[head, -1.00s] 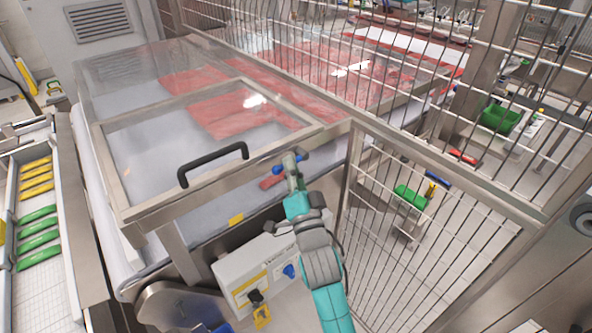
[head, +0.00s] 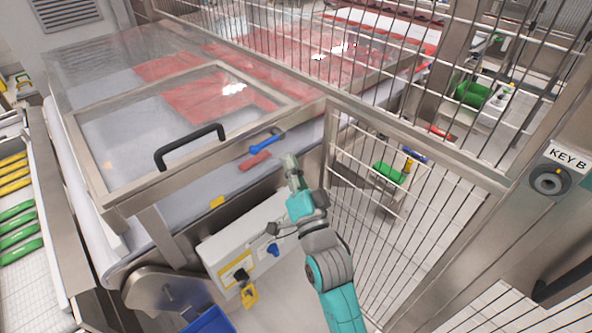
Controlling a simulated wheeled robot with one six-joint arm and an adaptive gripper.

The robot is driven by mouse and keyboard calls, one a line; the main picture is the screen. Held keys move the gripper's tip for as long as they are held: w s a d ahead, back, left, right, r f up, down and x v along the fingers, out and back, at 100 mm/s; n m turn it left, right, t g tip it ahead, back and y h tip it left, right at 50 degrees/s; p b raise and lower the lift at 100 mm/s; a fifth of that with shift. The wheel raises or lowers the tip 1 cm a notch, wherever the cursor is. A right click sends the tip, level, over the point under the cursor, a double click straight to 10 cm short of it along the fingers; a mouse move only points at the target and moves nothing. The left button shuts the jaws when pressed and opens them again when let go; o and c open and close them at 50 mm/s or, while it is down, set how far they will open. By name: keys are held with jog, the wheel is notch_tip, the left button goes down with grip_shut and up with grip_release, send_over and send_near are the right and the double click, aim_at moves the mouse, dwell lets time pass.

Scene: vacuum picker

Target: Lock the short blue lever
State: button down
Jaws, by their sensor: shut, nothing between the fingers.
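A short blue lever (head: 265,143) sits on the front frame of the clear machine cover (head: 120,193), near its right end. It slants from lower left up to the right. A red piece (head: 255,161) lies just below it. My gripper (head: 289,158) is shut and empty. In the picture it is just below and right of the lever, with a small gap between them. I cannot tell the gap in depth.
A black handle (head: 190,146) stands on the cover left of the lever. A control box (head: 225,250) with a blue knob (head: 273,250) and a yellow padlock (head: 249,295) is below. A wire mesh gate (head: 400,165) stands close right of my arm. A blue bin (head: 210,322) is at the bottom.

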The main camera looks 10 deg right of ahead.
jog(key=shift+s+d+f, duration=0.4)
jog(key=shift+s+d, duration=0.05)
jog(key=shift+s, duration=0.2)
jog(key=s+d+f+n+g+h, duration=0.15)
jog(key=s+d+f, duration=0.25)
jog(key=s+f, duration=0.5)
jog(key=s+d+f+n+g+h, duration=0.1)
jog(key=s+d+f+g+h, duration=0.1)
jog(key=s+d+f, duration=0.65)
jog(key=s+n+g+h, duration=0.2)
jog(key=s+n+g, duration=0.1)
jog(key=s, duration=2.5)
jog(key=shift+r+n, duration=0.2)
jog(key=shift+n, duration=0.45)
